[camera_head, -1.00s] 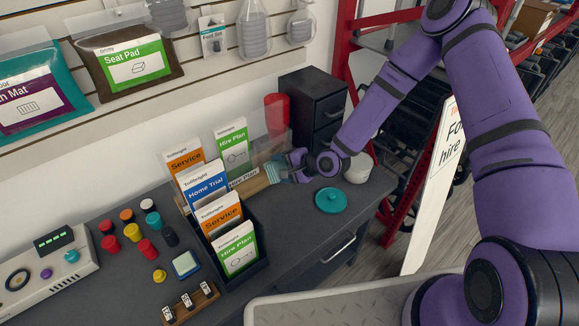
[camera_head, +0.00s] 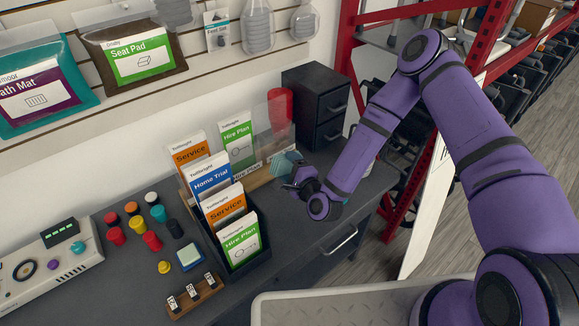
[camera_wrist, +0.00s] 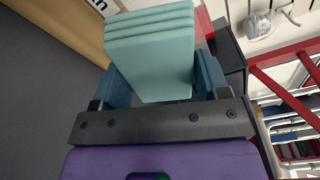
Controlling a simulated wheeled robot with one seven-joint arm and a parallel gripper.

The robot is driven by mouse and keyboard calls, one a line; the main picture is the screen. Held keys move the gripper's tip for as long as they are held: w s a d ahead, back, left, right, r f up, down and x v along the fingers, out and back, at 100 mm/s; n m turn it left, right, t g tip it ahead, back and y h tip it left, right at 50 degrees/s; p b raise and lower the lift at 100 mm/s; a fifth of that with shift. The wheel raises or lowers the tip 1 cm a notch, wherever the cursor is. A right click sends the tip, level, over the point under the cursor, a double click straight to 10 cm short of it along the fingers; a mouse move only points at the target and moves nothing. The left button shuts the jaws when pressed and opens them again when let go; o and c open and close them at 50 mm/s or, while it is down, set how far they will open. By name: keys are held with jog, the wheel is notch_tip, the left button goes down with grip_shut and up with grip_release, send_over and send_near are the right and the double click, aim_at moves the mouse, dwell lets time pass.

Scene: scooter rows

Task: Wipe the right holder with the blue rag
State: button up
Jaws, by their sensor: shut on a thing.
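My gripper (camera_head: 292,173) is shut on the folded blue-teal rag (camera_head: 283,163). The rag's folded layers (camera_wrist: 150,52) stand out between the fingers in the wrist view. The rag is at the right end of a clear-fronted leaflet holder with a wooden base (camera_head: 257,181); I cannot tell whether they touch. This rear holder has a "Hire Plan" label, orange Service and green Hire Plan leaflets, and a clear, empty-looking section at right. A black stepped holder (camera_head: 262,262) with several leaflets stands in front of it, further left.
A black drawer unit (camera_head: 315,103) and red cylinder (camera_head: 281,108) stand behind the rag. Red shelving (camera_head: 347,50) rises at right.

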aim_at(293, 135)
jog(key=shift+a+x, duration=0.15)
jog(key=shift+x, duration=1.25)
jog(key=shift+a+x, duration=0.15)
jog(key=shift+x, duration=1.25)
jog(key=shift+w+a+r, duration=0.15)
jog(key=shift+w+a, duration=0.4)
jog(key=shift+w, duration=0.1)
jog(key=shift+d, duration=0.1)
jog(key=shift+w+d, duration=0.4)
jog(key=shift+d, duration=0.25)
jog(key=shift+w+d, duration=0.4)
jog(key=shift+d, duration=0.3)
jog(key=shift+w+d, duration=1.05)
jog(key=shift+d, duration=0.25)
jog(key=shift+w+d, duration=0.4)
jog(key=shift+d, duration=0.25)
jog(key=shift+w+d, duration=0.4)
jog(key=shift+d, duration=0.25)
jog(key=shift+w, duration=0.15)
jog(key=shift+a, duration=0.1)
